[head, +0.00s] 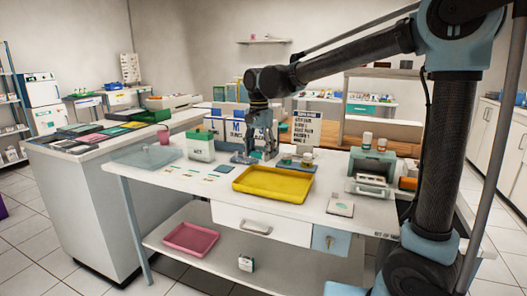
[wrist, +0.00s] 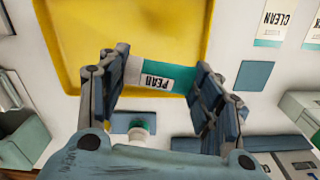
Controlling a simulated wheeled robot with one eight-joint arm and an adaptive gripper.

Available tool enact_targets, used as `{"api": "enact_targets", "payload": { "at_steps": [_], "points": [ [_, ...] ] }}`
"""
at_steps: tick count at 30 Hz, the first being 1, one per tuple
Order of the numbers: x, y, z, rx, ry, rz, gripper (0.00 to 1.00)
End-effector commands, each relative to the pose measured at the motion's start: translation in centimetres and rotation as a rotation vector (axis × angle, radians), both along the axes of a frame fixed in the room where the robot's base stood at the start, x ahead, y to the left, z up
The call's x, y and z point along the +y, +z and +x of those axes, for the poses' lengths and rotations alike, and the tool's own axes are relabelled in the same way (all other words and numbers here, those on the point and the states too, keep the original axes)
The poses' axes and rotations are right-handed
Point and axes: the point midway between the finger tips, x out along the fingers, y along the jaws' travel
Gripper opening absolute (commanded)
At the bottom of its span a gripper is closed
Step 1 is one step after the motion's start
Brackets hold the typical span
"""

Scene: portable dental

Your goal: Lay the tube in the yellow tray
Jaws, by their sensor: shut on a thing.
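The yellow tray (head: 274,183) lies empty on the white table in the head view, and it fills the upper middle of the wrist view (wrist: 140,28). My gripper (wrist: 163,66) is shut on the tube (wrist: 155,77), which is teal and white with a label reading "PEAR". The tube lies crosswise between the fingers, and its ends are partly hidden by them. In the wrist view it overlaps the tray's near edge. In the head view my gripper (head: 262,150) is at the tray's far side, and the tube cannot be made out.
A green and white device (head: 372,166) stands at the table's right. A pink tray (head: 191,239) is on the lower shelf.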

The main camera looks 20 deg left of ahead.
Motion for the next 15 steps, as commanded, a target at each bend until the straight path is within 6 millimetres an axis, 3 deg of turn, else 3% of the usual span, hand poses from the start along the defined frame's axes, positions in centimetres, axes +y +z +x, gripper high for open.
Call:
{"api": "enact_targets", "payload": {
  "at_steps": [15],
  "points": [
    [-0.85, -0.91, 0.77, 0.000, -0.016, 0.000, 0.37]
  ]
}}
